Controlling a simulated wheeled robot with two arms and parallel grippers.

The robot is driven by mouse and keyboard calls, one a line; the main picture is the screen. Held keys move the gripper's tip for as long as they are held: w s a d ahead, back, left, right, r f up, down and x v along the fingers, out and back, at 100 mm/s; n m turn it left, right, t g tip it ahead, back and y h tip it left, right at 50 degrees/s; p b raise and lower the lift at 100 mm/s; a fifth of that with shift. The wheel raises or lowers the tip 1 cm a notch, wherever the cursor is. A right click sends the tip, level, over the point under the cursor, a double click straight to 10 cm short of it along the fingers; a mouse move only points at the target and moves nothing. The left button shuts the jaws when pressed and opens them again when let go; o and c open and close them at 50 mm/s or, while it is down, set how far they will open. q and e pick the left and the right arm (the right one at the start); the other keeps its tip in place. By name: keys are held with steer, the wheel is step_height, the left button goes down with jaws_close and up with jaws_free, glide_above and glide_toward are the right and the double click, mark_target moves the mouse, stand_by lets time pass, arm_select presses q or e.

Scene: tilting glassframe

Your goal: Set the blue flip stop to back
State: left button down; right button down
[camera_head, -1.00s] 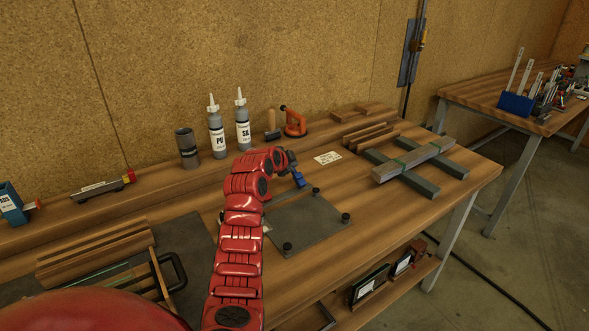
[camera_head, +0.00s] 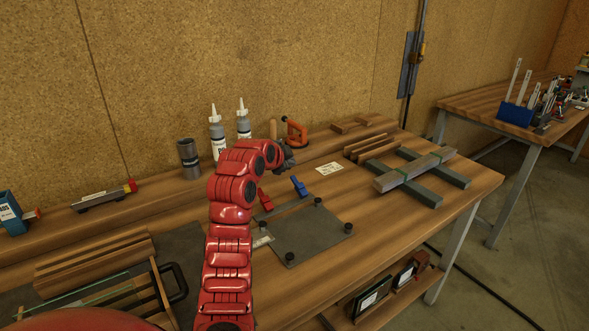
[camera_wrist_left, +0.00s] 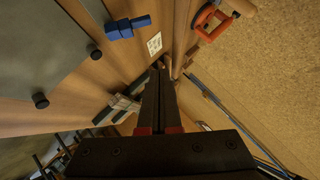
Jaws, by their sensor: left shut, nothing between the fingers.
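The blue flip stop (camera_head: 300,187) is on the far edge of a grey plate with black knobs (camera_head: 310,231). It leans at an angle in the head view, and its exact position is hard to tell. It also shows at the upper left of the left wrist view (camera_wrist_left: 127,27). A red flip stop (camera_head: 265,199) sits to its left, partly beside my arm. My left gripper (camera_head: 290,161) is above and behind the blue stop, apart from it. Its fingers (camera_wrist_left: 159,78) are closed together and empty. My right gripper is not in view.
Two bottles (camera_head: 244,124), a dark cylinder (camera_head: 188,158) and an orange suction handle (camera_head: 296,132) stand along the back. A white label (camera_head: 329,168) lies right of the stop. Stacked bars (camera_head: 415,172) lie farther right. The bench in front of the bars is clear.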

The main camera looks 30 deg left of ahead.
arm_select(q)
steer(key=shift+a+v, duration=0.15)
steer(key=shift+v, duration=0.85)
steer(key=shift+a+v, duration=0.15)
steer(key=shift+v, duration=0.8)
steer(key=shift+r, duration=0.25)
